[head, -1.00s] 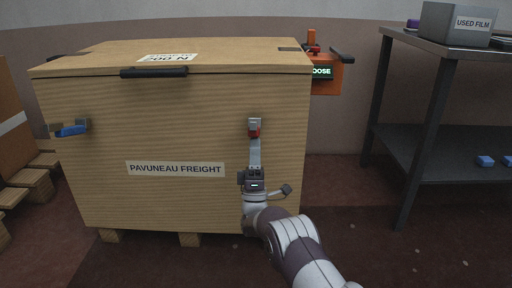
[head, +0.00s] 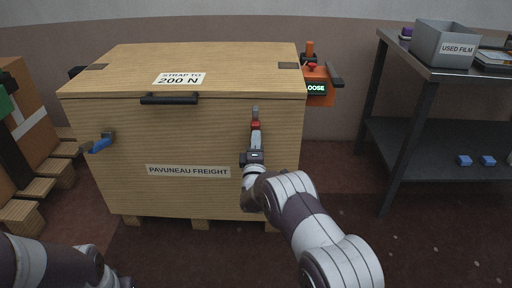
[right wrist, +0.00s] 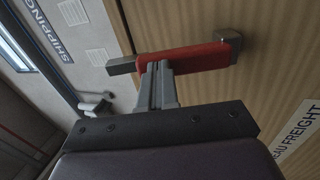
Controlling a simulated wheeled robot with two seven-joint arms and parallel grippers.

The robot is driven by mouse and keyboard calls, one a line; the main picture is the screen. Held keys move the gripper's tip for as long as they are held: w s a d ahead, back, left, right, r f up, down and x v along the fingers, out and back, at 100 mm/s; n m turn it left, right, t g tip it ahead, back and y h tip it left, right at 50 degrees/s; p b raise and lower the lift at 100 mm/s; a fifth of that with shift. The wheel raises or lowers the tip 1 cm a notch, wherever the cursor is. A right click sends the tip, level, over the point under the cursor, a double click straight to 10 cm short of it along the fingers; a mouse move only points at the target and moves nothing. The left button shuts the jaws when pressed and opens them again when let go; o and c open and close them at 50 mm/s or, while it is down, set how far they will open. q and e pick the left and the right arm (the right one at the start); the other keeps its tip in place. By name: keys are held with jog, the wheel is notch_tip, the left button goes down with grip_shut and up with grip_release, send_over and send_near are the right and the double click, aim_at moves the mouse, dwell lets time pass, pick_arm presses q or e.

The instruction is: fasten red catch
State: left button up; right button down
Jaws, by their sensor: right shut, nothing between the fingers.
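The red catch (head: 255,125) is on the front of the wooden crate (head: 120,135), near its right end, and looks roughly upright with a grey end above. In the right wrist view, its red lever (right wrist: 190,59) runs from a grey block at the right to a dark grey end at the left. My right gripper (head: 255,138) is just below the red part. Its fingers (right wrist: 159,68) are shut and empty against or right beside the lever; I cannot tell if they touch. Part of my left arm shows at lower left; its gripper is out of view.
A blue catch (head: 101,144) is at the crate's left. A black handle (head: 170,99) sticks out from the front of the lid. An orange device (head: 319,90) with a lit display stands behind the crate's right end. A grey metal table (head: 440,70) stands at right.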

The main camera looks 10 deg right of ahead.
aim_at(257, 128)
jog(key=w+r+g+p, duration=0.1)
jog(key=p, duration=0.1)
jog(key=w+r+g+p, duration=0.1)
jog(key=p, duration=0.1)
jog(key=shift+w+d+g+y, duration=0.25)
jog(key=shift+d+g+y, duration=0.15)
pick_arm(q)
notch_tip(257, 128, up, 6)
pick_arm(e)
jog(key=shift+r, duration=0.15)
pick_arm(q)
jog(key=shift+s+r+p, duration=0.1)
jog(key=shift+p, duration=0.2)
pick_arm(e)
jog(key=shift+w+r, duration=0.1)
jog(key=shift+r, duration=0.25)
pick_arm(q)
jog(key=shift+a, duration=0.1)
pick_arm(e)
jog(key=shift+f, duration=0.1)
